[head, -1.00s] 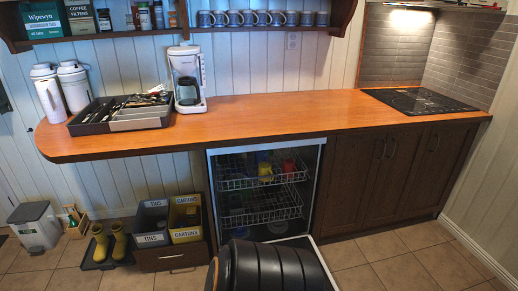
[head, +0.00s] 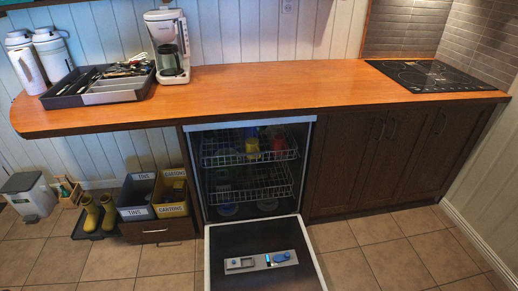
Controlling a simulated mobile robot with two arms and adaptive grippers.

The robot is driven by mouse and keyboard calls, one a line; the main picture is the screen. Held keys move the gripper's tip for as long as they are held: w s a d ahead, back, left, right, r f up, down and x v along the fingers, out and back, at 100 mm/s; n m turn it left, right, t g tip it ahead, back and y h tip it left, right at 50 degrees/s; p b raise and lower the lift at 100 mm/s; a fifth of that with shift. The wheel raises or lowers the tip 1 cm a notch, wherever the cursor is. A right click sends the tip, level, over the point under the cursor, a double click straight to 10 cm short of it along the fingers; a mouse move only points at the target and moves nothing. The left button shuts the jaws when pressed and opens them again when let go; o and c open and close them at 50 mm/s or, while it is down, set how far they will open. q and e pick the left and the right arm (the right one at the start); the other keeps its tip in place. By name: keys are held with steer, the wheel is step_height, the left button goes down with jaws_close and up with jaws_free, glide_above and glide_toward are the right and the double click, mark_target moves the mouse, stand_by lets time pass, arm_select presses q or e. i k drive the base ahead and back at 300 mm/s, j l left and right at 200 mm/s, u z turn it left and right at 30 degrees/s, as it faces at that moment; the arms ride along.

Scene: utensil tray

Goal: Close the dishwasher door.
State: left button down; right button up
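The dishwasher (head: 202,190) stands under the counter in the head view, left of the dark cupboards. Its door (head: 240,238) is open and folded down flat in front, with a dispenser panel (head: 262,261) on its inner face. Two wire racks (head: 250,182) are inside the dishwasher, and the upper one holds a yellow cup (head: 252,146) and a red cup (head: 278,144). Neither of my grippers is in view.
The wooden counter (head: 280,84) runs above the dishwasher, with a utensil tray (head: 112,97), coffee maker (head: 168,48) and hob (head: 438,75). Bins labelled TINS (head: 134,213) and CARTONS (head: 171,209) stand left of the dishwasher. Tiled floor (head: 375,255) is clear to the right.

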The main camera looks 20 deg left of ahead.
mark_target(256, 242)
steer(key=i+l+u, duration=0.1)
steer(key=u, duration=0.25)
steer(key=i+l+u, duration=0.45)
steer(key=u, duration=0.25)
